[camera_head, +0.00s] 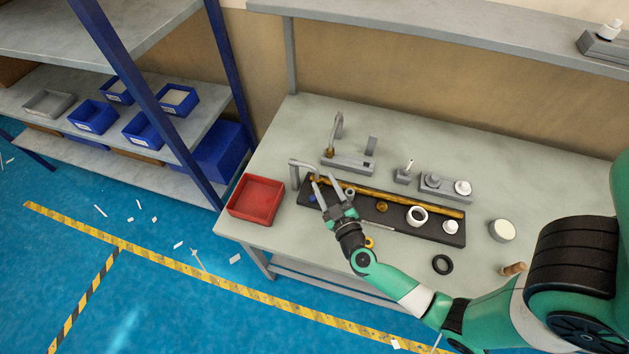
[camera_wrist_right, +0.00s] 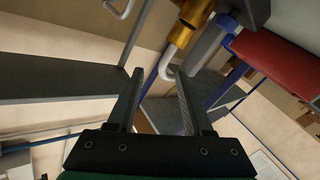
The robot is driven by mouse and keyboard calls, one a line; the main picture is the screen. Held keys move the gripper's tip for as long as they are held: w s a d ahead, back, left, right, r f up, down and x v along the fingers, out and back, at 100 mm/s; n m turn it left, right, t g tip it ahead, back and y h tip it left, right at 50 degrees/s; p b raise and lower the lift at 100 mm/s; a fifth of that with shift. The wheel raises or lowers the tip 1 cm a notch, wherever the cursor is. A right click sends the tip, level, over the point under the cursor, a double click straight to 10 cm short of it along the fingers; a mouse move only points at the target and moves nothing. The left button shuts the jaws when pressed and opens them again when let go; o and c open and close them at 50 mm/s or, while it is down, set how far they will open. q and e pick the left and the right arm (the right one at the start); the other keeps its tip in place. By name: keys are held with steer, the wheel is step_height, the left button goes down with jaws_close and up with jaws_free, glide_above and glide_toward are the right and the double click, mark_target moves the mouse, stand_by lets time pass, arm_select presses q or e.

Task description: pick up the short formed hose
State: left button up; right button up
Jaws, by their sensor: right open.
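A short grey bent hose (camera_head: 304,164) shows at the left end of the dark tray (camera_head: 390,223), beside a small upright grey block. In the right wrist view, a pale bent hose (camera_wrist_right: 179,52) runs from a brass fitting (camera_wrist_right: 196,12), and its curved end is near the right fingertip. My right gripper (camera_head: 324,179) is open over the left end of the tray, its fingers pointing toward the hose. The right wrist view shows nothing clamped between the fingers (camera_wrist_right: 158,72). My left gripper is not in view.
A long brass pipe (camera_head: 395,198) lies along the tray, with a white ring (camera_head: 417,215) and small fittings. A red bin (camera_head: 256,199) stands left of the tray. A grey fixture (camera_head: 348,161) with another upright bent tube stands behind. A black ring (camera_head: 442,264) lies in front.

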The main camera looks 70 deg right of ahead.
mark_target(318, 172)
steer(key=x, duration=0.3)
steer(key=shift+w+d+b, duration=0.2)
steer(key=shift+w+b, duration=0.1)
steer(key=shift+w, duration=0.05)
steer(key=b+x, duration=0.1)
steer(key=x, duration=0.4)
steer(key=shift+w+a+r+b, duration=0.1)
steer(key=shift+w+b, duration=0.15)
steer(key=shift+b, duration=0.15)
jaws_close()
